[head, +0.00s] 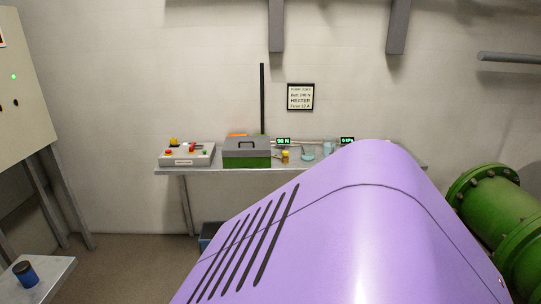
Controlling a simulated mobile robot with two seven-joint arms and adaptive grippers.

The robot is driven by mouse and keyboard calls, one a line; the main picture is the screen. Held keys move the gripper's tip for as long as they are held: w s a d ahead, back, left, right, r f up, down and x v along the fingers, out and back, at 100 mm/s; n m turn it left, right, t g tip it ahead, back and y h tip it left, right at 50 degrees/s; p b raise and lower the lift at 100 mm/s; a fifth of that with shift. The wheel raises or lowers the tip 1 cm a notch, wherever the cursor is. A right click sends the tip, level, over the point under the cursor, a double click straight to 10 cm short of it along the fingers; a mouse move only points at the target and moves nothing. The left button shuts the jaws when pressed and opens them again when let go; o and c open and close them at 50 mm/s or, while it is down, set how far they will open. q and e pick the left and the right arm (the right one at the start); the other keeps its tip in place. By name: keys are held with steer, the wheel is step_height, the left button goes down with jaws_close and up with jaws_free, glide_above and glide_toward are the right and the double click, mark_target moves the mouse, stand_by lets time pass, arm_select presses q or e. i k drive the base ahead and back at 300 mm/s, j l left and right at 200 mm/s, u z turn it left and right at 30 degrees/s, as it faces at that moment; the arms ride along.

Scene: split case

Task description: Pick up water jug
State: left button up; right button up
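I cannot make out a water jug for certain. A small pale blue rounded item (308,156) sits on the back bench, too small to identify. A dark blue cylinder with a black top (26,273) stands on a low table at the bottom left; I cannot tell that it is a jug. Neither of my grippers shows in the head view. A large purple slotted housing fills the foreground and hides part of the bench and floor.
The back bench (222,171) carries a grey control box (187,155), a grey and green case (247,151), a small yellow item (285,156) and green-lit displays. A green flanged pipe (487,200) stands at right. Floor (140,260) is clear at left.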

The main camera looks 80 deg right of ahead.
mark_target(329, 142)
steer(key=z, duration=2.9)
steer(key=i+j, duration=0.15)
steer(key=i, duration=0.15)
steer(key=i+j+z, duration=0.1)
steer(key=i, duration=0.25)
steer(key=j, duration=0.1)
